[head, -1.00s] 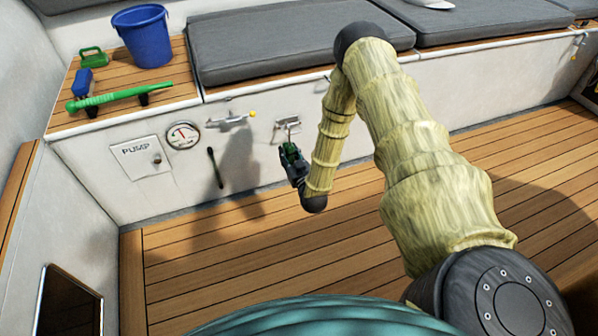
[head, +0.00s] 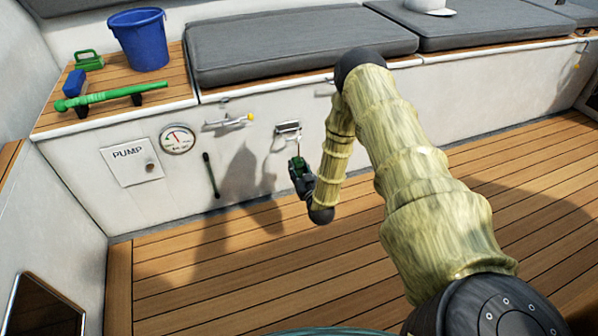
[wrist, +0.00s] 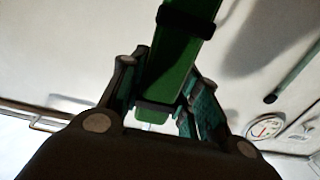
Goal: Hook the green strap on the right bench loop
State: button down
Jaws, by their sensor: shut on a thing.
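My gripper (head: 301,176) is in front of the white bench face and shut on a green piece, which I take for the strap (wrist: 180,65). In the wrist view the strap runs up between the fingers and bears a dark band; its far end is cut off. In the head view only a small green part (head: 297,163) shows at the fingers. A metal bench fitting (head: 288,129) is just above my gripper, with a thin line between them. I cannot tell whether the strap touches it, or whether it is the right loop.
Another fitting with a yellow tip (head: 232,122) is to the left, near a gauge (head: 178,139) and a pump panel (head: 132,162). A blue bucket (head: 140,40) and a green-handled tool (head: 110,96) are on the bench. The wooden floor (head: 230,265) is clear.

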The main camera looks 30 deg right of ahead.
jog(key=w+d+f+b, duration=0.1)
jog(key=w+f+b, duration=0.2)
jog(key=w+b, duration=0.2)
jog(key=shift+w+d+f, duration=0.25)
jog(key=shift+w, duration=0.55)
dwell(0.5)
dwell(0.4)
jog(key=c, duration=1)
grip_release()
jog(key=shift+o, duration=0.2)
jog(key=shift+s+f, duration=0.1)
